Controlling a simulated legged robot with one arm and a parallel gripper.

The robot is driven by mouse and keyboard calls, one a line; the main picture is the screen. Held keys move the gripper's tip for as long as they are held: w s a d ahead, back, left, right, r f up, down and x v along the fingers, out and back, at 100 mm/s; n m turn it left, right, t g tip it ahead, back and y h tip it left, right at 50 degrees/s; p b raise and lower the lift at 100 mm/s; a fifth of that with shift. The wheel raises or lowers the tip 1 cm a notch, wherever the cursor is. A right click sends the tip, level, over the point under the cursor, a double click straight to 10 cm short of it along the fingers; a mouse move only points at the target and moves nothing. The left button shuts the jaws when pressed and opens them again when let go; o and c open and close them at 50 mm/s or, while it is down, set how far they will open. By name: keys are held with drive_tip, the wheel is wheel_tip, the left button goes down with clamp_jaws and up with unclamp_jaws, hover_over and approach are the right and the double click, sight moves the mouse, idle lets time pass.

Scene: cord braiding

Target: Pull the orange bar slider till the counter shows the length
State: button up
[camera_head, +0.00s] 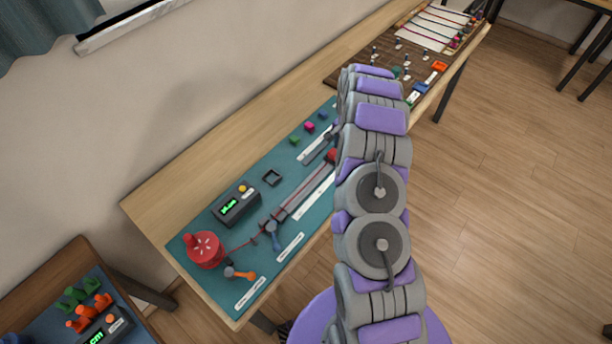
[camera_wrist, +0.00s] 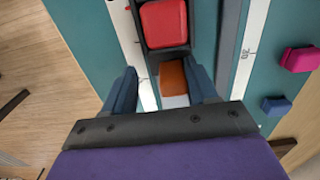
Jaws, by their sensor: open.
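The orange bar slider (camera_wrist: 173,77) shows in the wrist view as an orange-brown block, just below a red block (camera_wrist: 164,24) in a dark track. My gripper (camera_wrist: 162,72) is open, with one dark blue finger on each side of the orange block. Gaps show between the fingers and the block, and I cannot tell any contact. In the head view my arm hides the gripper and the orange block. The counter (camera_head: 236,205) is a black box with lit green digits, too small to read. A red cord (camera_head: 303,190) runs along the track from a red spool (camera_head: 204,249).
A white ruler strip (camera_wrist: 124,45) lies beside the track. Pink (camera_wrist: 299,59) and blue (camera_wrist: 276,106) cubes sit to its right. An orange-handled part (camera_head: 240,274) lies near the spool. A brown board (camera_head: 350,78) with pegs is farther along the table.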

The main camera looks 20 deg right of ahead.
drive_tip(key=shift+o, duration=0.2)
drive_tip(key=shift+s+d+f, duration=0.25)
drive_tip(key=shift+d, duration=0.2)
drive_tip(key=shift+w+d, duration=0.2)
drive_tip(key=shift+d, duration=0.25)
drive_tip(key=shift+w+d, duration=0.65)
drive_tip(key=shift+d, duration=0.2)
drive_tip(key=shift+c, duration=0.3)
drive_tip(key=o, duration=0.5)
drive_tip(key=shift+s+d+r, duration=0.1)
drive_tip(key=shift+s, duration=0.05)
drive_tip(key=shift+c, duration=0.2)
drive_tip(key=shift+w, duration=0.2)
drive_tip(key=shift+r, duration=0.2)
